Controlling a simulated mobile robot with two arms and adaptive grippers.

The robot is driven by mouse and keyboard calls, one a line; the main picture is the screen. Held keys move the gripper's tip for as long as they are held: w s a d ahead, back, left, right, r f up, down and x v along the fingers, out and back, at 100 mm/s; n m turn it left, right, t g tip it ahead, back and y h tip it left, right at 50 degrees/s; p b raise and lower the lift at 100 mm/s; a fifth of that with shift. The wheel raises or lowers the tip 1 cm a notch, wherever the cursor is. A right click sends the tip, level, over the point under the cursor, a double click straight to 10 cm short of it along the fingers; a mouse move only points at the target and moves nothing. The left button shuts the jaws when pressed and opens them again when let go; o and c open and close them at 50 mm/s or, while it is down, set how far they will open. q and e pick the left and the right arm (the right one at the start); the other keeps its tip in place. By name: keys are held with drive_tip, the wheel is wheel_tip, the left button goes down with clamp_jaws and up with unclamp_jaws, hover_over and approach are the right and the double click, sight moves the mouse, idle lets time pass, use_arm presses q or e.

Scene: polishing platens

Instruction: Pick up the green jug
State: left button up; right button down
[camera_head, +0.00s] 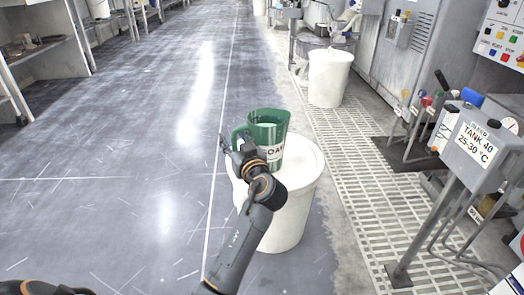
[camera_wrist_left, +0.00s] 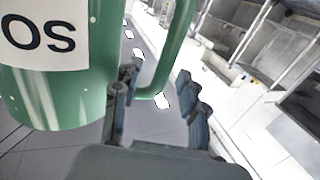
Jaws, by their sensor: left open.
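The green jug (camera_head: 268,130) stands upright on the white lid of a round bin (camera_head: 300,175) in the head view. It has a white label with dark letters. In the left wrist view the jug (camera_wrist_left: 62,95) fills the left side, and its handle (camera_wrist_left: 170,62) curves down at its right. My left gripper (camera_head: 228,146) is at the handle side of the jug, partly hidden by its own wrist. In the wrist view my open left gripper (camera_wrist_left: 158,108) has one finger on each side of the handle's lower part. I cannot tell whether they touch. My right gripper is out of view.
Another white bin (camera_head: 328,80) stands farther back on the right. The grey floor (camera_head: 130,180) at the left is clear up to the shelves (camera_head: 50,60).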

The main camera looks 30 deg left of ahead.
use_arm(q)
drive_tip(key=shift+w+a, duration=0.2)
drive_tip(key=shift+a, duration=0.1)
clamp_jaws()
drive_tip(key=shift+r, duration=0.2)
idle(0.3)
